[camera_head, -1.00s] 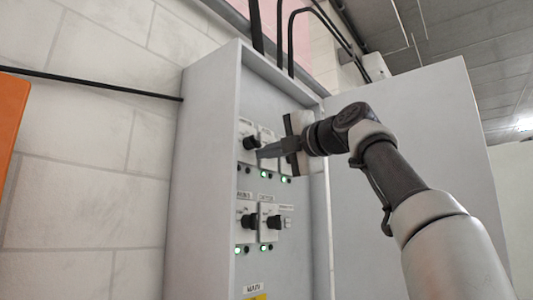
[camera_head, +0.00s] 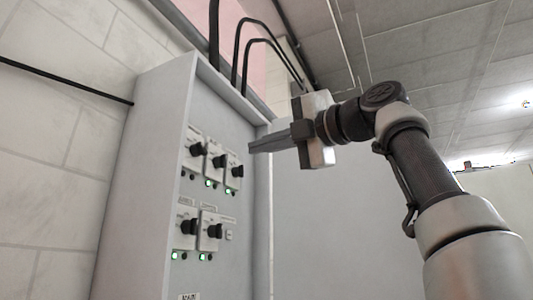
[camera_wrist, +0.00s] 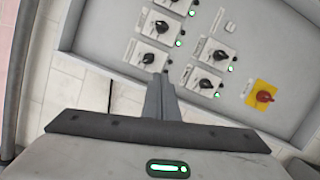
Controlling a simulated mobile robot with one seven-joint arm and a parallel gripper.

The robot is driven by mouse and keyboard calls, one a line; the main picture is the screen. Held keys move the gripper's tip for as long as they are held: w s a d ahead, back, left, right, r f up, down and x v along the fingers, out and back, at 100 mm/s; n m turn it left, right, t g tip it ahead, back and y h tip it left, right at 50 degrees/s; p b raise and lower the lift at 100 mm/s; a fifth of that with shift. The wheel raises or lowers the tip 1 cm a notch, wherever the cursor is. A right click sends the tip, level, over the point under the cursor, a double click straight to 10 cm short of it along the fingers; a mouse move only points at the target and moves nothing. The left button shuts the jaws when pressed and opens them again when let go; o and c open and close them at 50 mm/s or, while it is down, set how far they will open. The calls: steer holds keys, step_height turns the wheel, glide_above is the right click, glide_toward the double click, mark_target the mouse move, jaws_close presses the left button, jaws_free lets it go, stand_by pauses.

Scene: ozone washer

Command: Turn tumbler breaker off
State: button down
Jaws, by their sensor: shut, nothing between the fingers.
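A grey cabinet (camera_head: 140,165) carries black rotary knobs, an upper row of three and a lower row of two. In the head view the upper knobs are the left knob (camera_head: 196,149), the middle knob (camera_head: 219,160) and the right knob (camera_head: 237,171). The lower ones are a left knob (camera_head: 188,226) and a right knob (camera_head: 214,230). Their labels are too small to read, so I cannot tell which is the tumbler breaker. My gripper (camera_head: 251,149) is shut and empty, up and right of the upper row. The wrist view shows its closed fingers (camera_wrist: 160,82) near one knob (camera_wrist: 148,58).
Green lamps (camera_head: 208,183) glow under several knobs. The wrist view also shows a red knob (camera_wrist: 263,96) on a yellow plate. An open cabinet door (camera_head: 335,225) stands to the right. Black cables (camera_head: 240,50) rise from the cabinet top.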

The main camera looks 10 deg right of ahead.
mark_target(204, 149)
steer(key=c, duration=2.4)
jaws_free()
steer(key=shift+s+d, duration=0.3)
steer(key=shift+d, duration=0.05)
steer(key=o, duration=0.4)
steer(key=shift+r, duration=0.1)
steer(key=shift+c, duration=0.2)
steer(key=o, duration=0.6)
steer(key=m+p, duration=0.2)
steer(key=w+a+r+m+g+p, duration=0.1)
steer(key=m+p, duration=0.1)
steer(key=m+g+p, duration=0.1)
steer(key=m+p, duration=0.1)
steer(key=shift+w+a+r, duration=0.3)
steer(key=shift+w, duration=0.05)
steer(key=shift+o, duration=0.2)
steer(key=w+a+m+p, duration=0.3)
steer(key=a+m+p, duration=0.1)
steer(key=w+a+r+m+g+y+p, duration=0.1)
steer(key=w+a+m+p, duration=0.3)
steer(key=w+a+r+m+y+p, duration=0.1)
steer(key=w+a+m+p, duration=0.2)
steer(key=m, duration=0.1)
steer(key=shift+w+a+r+g+p, duration=0.1)
steer(key=shift+w+a+g+p, duration=0.2)
steer(key=shift+a+g+p, duration=0.1)
steer(key=c, duration=1)
